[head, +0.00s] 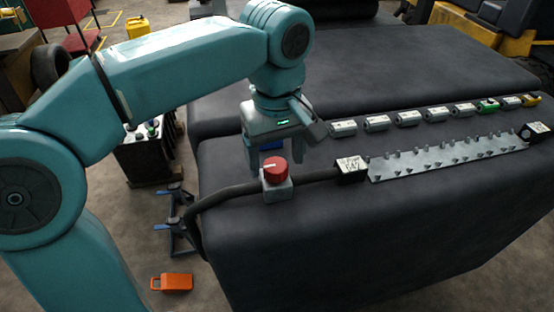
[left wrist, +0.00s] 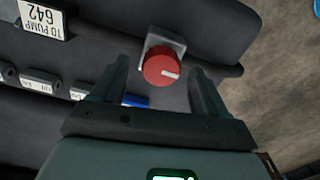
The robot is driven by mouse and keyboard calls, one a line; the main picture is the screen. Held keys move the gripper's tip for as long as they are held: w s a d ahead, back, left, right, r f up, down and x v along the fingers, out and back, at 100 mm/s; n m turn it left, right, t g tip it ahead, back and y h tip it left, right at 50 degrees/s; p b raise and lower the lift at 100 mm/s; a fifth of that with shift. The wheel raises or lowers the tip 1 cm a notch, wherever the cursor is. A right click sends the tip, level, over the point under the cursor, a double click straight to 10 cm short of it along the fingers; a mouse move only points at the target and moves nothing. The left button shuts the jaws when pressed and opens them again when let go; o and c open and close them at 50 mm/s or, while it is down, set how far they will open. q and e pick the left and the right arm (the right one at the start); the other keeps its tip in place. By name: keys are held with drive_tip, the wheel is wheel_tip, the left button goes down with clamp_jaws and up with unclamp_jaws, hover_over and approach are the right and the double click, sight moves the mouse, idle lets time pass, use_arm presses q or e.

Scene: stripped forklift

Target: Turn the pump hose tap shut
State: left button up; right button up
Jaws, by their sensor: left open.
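The pump hose tap is a red round knob (head: 275,171) with a white mark, on a grey block (head: 277,190) set in the dark hose (head: 230,191). In the left wrist view the red knob (left wrist: 162,69) shows between and beyond the fingertips, its white mark pointing right. My left gripper (head: 264,166) is open and empty, just behind the knob in the head view. It also shows open in the left wrist view (left wrist: 160,75). I cannot tell the exact gap between fingers and knob. My right gripper is not in view.
A label block (head: 352,170) and a metal strip with studs (head: 445,155) lie right of the tap. A row of grey blocks (head: 407,118) lies behind.

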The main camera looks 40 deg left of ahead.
use_arm(q)
drive_tip(key=shift+w+a+f, duration=0.1)
drive_tip(key=shift+a+f, duration=0.1)
drive_tip(key=shift+f, duration=0.2)
drive_tip(key=shift+s+d, duration=0.1)
drive_tip(key=shift+s, duration=0.1)
drive_tip(key=shift+s+d+r, duration=0.1)
drive_tip(key=shift+s+d, duration=0.1)
drive_tip(key=shift+d, duration=0.05)
drive_tip(key=shift+w+a, duration=0.1)
drive_tip(key=shift+w, duration=0.1)
drive_tip(key=shift+c, duration=0.7)
drive_tip(key=shift+w+a+f, duration=0.1)
drive_tip(key=shift+w+f, duration=0.05)
drive_tip(key=shift+f, duration=0.05)
drive_tip(key=c, duration=0.9)
drive_tip(key=shift+r, duration=0.1)
